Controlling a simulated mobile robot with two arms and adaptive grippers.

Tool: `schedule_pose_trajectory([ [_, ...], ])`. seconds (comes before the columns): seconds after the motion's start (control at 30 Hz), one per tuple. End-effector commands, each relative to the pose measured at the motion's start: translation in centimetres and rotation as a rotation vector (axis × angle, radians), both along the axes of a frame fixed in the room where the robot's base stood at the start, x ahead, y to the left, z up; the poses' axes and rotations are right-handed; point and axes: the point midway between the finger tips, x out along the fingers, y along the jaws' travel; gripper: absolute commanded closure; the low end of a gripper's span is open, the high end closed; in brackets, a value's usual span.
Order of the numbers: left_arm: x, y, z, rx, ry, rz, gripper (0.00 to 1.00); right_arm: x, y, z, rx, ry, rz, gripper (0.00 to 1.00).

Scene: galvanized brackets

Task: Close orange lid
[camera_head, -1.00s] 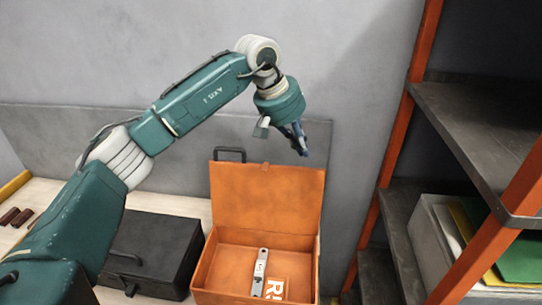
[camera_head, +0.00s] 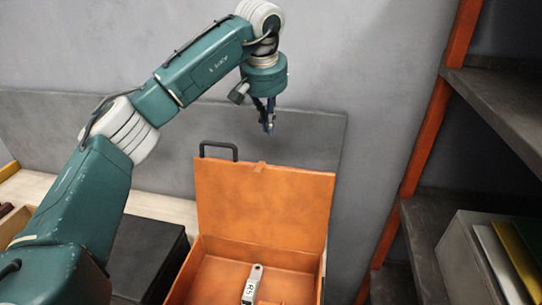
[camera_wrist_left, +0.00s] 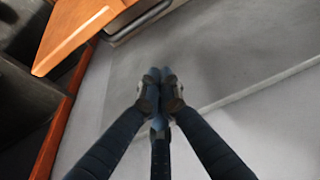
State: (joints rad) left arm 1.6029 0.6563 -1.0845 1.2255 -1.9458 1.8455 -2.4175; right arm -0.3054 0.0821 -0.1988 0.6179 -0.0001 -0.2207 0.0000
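The orange box (camera_head: 207,275) stands on the bench with its orange lid (camera_head: 262,204) raised upright at the back. A grey galvanized bracket (camera_head: 252,283) with a printed label lies inside the box. My left gripper (camera_head: 268,127) hangs above and behind the lid's top edge, apart from it, pointing down. In the left wrist view its fingertips (camera_wrist_left: 160,88) are together with nothing between them. The lid's corner (camera_wrist_left: 75,35) shows at the upper left there. My right gripper is not in view.
A black box (camera_head: 146,255) with a closed top stands left of the orange box. A shelf rack with orange posts (camera_head: 425,150) rises at the right, holding a grey bin (camera_head: 470,262). A grey wall panel (camera_head: 300,140) is behind the lid.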

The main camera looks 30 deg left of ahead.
Motion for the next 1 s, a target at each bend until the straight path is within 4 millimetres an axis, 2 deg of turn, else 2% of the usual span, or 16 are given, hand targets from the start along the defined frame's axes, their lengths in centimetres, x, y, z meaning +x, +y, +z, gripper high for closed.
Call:
schedule_pose_trajectory([
  [0.17, 0.4, 0.1, -1.7, -0.001, 0.005, 0.000, 1.00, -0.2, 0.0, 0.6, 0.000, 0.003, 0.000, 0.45],
  [0.57, 2.6, 0.7, -9.6, -0.002, 0.006, 0.000, 1.00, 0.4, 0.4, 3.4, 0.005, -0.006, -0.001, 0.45],
  [0.8, -0.2, -0.1, -9.1, 0.000, 0.000, -0.003, 1.00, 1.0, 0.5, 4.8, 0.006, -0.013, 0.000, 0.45],
  [1.0, -1.1, -0.3, -9.2, -0.001, 0.000, -0.001, 1.00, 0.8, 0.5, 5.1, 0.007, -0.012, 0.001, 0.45],
])
